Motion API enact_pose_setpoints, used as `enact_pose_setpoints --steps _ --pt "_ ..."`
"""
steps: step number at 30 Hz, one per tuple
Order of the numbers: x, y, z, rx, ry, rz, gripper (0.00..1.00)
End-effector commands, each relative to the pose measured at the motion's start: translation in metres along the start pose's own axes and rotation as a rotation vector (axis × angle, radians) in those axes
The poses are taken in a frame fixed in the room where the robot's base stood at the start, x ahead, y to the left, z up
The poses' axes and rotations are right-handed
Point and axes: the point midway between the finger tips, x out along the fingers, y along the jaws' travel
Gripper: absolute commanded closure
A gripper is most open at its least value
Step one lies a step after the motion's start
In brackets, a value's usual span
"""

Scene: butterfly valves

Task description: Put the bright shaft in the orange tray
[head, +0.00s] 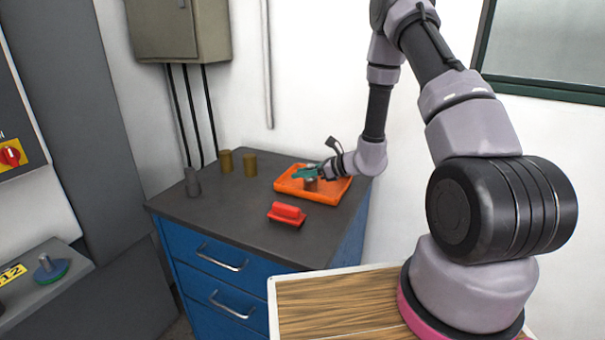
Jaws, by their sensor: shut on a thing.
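The orange tray (335,194) lies at the back right of the dark-topped blue cabinet. My gripper (306,173), with teal fingers, is over the tray. It is shut on a short grey cylindrical piece (310,185), which looks like the bright shaft. The piece hangs below the fingers, within the tray's outline. The fingers hide its upper part, and I cannot tell whether its lower end touches the tray floor.
A red block-like item (286,214) lies in front of the tray. Two brass cylinders (226,161) (250,165) and a grey stepped piece (192,183) stand left of it. A shafted disc (50,268) sits on the left bench. The cabinet top's (215,215) front left is clear.

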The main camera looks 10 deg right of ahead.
Motion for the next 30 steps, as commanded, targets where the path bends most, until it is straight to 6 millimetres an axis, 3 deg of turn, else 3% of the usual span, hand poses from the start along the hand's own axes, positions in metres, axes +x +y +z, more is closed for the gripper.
enact_pose_setpoints --steps 9,10,12,23,30 --pt "0.001 0.000 -0.002 0.000 -0.002 -0.001 1.00" --pt "0.001 0.000 -0.003 0.000 0.000 0.000 0.58" --pt "0.001 0.000 -0.002 0.000 0.000 0.000 0.36" --pt "0.000 0.000 0.001 -0.001 0.000 -0.001 0.36" --pt "-0.038 -0.001 0.001 0.000 0.000 -0.004 0.36"
